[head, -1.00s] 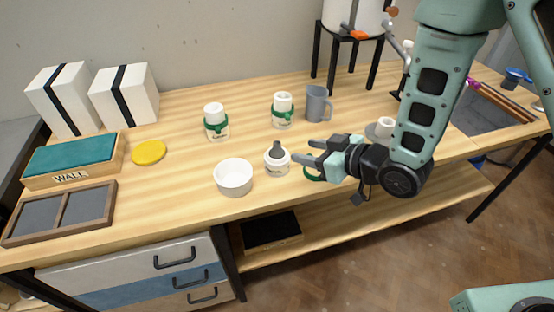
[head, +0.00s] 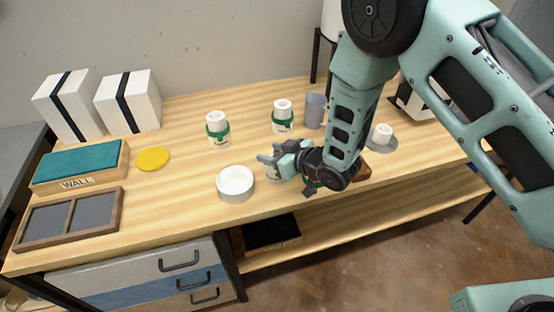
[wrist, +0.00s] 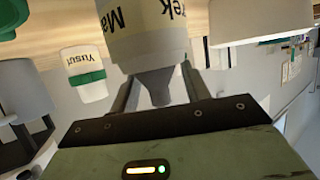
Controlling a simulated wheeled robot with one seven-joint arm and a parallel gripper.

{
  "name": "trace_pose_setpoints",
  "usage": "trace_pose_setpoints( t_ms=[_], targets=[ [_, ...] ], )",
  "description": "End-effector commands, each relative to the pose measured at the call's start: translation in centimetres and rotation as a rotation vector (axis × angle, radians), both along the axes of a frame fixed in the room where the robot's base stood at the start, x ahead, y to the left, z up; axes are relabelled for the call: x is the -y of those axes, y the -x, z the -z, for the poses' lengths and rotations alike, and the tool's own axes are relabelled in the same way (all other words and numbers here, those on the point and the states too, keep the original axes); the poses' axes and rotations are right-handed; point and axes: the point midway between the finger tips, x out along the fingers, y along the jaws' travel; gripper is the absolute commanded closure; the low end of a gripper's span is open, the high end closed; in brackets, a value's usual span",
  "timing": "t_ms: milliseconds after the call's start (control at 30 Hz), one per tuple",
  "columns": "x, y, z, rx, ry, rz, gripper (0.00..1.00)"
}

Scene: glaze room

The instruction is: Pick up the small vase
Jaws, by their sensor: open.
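The gripper is open; I cannot tell whether a finger touches the vase.
A white bowl (head: 235,184) stands close on the left. Two white vessels with green bands (head: 217,129) (head: 282,117) and a grey mug (head: 314,111) stand behind. A yellow disc (head: 153,159) lies farther left. The table's front edge is near.

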Motion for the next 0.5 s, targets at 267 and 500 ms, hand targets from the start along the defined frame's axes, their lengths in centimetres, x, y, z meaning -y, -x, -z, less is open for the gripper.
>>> trace_pose_setpoints(
  t_ms=[267,500],
  targets=[
    [-0.13,-0.18,0.10,0.000,0.000,0.001,0.59],
    [-0.12,-0.18,0.07,0.001,0.000,0.001,0.93]
  ],
)
